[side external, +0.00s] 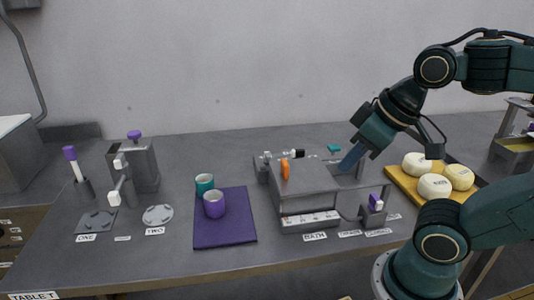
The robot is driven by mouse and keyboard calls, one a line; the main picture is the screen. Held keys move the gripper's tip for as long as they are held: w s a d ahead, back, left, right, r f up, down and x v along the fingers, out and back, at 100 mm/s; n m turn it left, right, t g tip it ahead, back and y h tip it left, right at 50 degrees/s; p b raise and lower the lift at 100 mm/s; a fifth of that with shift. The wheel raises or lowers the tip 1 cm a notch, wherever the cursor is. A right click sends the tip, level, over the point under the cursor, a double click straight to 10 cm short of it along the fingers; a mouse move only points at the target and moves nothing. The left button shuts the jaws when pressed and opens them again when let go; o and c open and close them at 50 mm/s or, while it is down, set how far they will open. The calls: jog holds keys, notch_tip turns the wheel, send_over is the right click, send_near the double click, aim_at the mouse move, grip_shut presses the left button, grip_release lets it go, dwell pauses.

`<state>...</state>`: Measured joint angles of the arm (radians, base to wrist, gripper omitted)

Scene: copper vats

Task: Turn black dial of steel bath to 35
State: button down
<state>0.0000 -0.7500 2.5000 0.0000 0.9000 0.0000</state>
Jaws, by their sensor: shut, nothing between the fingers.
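The steel bath (312,205) is a grey box on the right half of the table, with a "BATH" label in front of it. A small black-and-white piece (297,153) shows at its back edge; I cannot tell whether this is the black dial. My gripper (346,167) is shut and empty. It points down and left, with its fingertips over the right part of the bath's top. I cannot tell whether they touch it, and they hide part of the bath.
An orange handle (285,169) stands on the bath's left, and a purple-topped fitting (375,202) at its right front. A purple mat (225,235) holds two cups. A yellow board (405,190) with pale rounds lies right.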

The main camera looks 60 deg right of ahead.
jog(key=c, duration=1.4)
grip_release()
jog(key=shift+w+r, duration=0.15)
jog(key=w+d+r+n+g, duration=0.2)
jog(key=w+d, duration=0.4)
jog(key=w, duration=0.2)
jog(key=w+d+r+n+g, duration=0.1)
jog(key=w+d+r+n, duration=0.15)
jog(key=w+d, duration=0.4)
jog(key=w+d+f+n+g, duration=0.1)
jog(key=w+d+f+n, duration=0.1)
jog(key=w+d+f, duration=0.3)
jog(key=w+d+f+n+g, duration=0.1)
jog(key=w+d+f, duration=0.4)
jog(key=d, duration=0.6)
jog(key=shift+w+d+n+g, duration=0.3)
jog(key=shift+d+n, duration=0.05)
jog(key=shift+n, duration=0.4)
jog(key=shift+f, duration=0.1)
